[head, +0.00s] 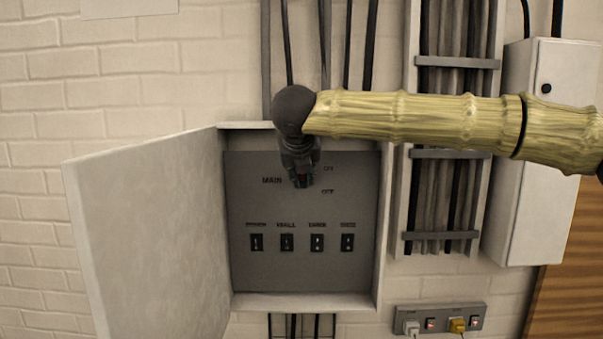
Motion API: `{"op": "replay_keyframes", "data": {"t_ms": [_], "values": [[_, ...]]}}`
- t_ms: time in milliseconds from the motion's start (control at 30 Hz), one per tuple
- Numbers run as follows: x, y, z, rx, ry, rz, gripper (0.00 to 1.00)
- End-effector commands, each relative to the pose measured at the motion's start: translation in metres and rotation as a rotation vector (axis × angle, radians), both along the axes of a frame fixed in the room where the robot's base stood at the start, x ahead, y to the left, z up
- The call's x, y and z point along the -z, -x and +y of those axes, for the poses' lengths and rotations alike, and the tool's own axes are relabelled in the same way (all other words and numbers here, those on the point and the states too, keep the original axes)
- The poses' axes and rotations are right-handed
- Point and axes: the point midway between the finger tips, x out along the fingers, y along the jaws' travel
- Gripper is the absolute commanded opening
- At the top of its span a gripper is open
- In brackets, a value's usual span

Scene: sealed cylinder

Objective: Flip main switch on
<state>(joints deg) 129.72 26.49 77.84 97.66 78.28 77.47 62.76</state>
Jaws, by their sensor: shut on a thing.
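The electrical box (377,215) is on the brick wall with its door (150,240) swung wide open to the left. Its grey panel (250,205) carries the word MAIN, with ON above and OFF below at the right of my gripper. My gripper (302,182) is over the main switch's spot, between these labels, and hides most of it. Whether the switch is at ON or OFF cannot be told.
Several small black breaker switches (287,243) form a labelled row lower on the panel. Cable trunking (412,90) and a closed white cabinet (520,160) are at the right. A socket strip with plugs (440,318) is at lower right. The panel's lower part is clear.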

Motion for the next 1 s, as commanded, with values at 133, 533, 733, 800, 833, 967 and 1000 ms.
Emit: {"op": "replay_keyframes", "data": {"t_ms": [133,533,733,800,833,967,1000], "values": [[-0.001,0.0,0.0,0.0,-0.001,-0.001,0.39],[-0.003,0.004,0.0,0.0,0.0,-0.001,0.39],[-0.021,0.023,0.001,-0.001,0.0,-0.003,0.39],[-0.03,0.033,0.001,0.0,-0.001,-0.004,0.39],[-0.034,0.037,0.002,0.0,-0.001,-0.004,0.39],[-0.049,0.056,0.003,-0.001,0.0,-0.003,0.39],[-0.054,0.061,0.003,-0.001,0.0,-0.003,0.39]]}}
